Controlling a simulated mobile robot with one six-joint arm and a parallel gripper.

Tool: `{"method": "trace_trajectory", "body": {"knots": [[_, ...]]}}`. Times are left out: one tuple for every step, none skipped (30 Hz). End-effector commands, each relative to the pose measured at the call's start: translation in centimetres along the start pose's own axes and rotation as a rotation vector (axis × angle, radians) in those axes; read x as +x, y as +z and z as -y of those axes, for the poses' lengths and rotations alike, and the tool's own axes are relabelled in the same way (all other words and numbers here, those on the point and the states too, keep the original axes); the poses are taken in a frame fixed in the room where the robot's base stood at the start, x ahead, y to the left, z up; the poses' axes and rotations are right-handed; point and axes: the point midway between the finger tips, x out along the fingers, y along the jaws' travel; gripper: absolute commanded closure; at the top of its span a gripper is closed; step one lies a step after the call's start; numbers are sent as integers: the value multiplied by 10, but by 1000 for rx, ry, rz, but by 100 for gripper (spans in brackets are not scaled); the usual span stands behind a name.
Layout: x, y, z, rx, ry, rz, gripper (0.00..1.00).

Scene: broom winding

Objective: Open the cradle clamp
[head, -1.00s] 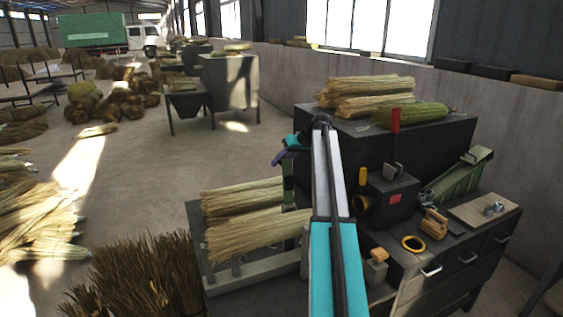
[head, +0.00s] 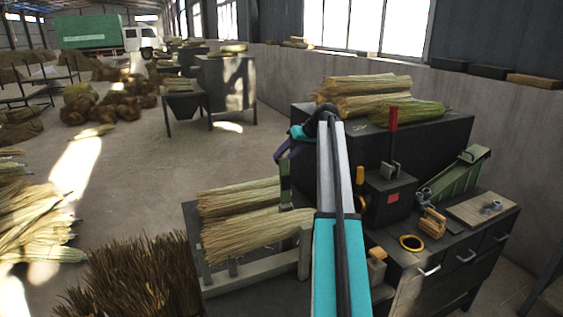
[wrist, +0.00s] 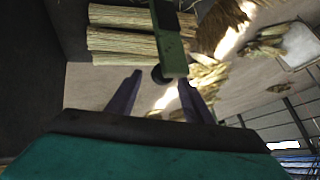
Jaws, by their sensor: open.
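The cradle clamp shows as an upright green bar (head: 285,186) beside the broomcorn bundles (head: 250,218) on the cradle. In the wrist view the green clamp bar (wrist: 171,42) comes down from the top edge and ends near a dark round knob (wrist: 160,74). My gripper (wrist: 160,80) is open, its two purple fingers on either side of the knob in the picture. I cannot tell whether they touch it. In the head view my gripper (head: 281,154) is just above the green bar, partly hidden by my arm. The clamp's lower part is hidden.
A dark bench with a red-handled lever (head: 392,131), a yellow ring (head: 411,243) and a wooden-handled tool (head: 433,222) stands to the right. More bundles (head: 365,96) lie on the dark cabinet behind. Brown bristles (head: 140,275) stand in front left. Open floor lies left of the cradle.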

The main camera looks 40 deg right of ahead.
Motion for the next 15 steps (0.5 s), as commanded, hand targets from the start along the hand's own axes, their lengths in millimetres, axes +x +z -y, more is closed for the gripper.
{"method": "trace_trajectory", "body": {"knots": [[-8, 1, 0, -1, 1, -2, 54], [-13, 1, 0, -1, 1, -1, 54], [-19, 1, -1, 0, 2, -2, 54], [-24, 1, -1, 0, 2, -2, 54], [-29, 1, -1, 0, 2, -1, 54], [-36, 1, 0, -1, 2, -1, 54], [-41, 1, 0, -1, 2, -1, 54], [-45, 1, -1, -1, 3, -1, 54], [-52, 1, -1, 0, 3, -1, 54], [-56, 1, -1, 0, 3, 0, 54], [-61, 1, -1, 0, 3, -1, 54], [-66, 1, -1, 0, 4, -1, 54], [-70, 1, -1, 0, 3, -1, 54], [-73, 1, -1, 0, 3, 0, 54], [-77, 1, -1, 0, 3, 0, 54]]}}
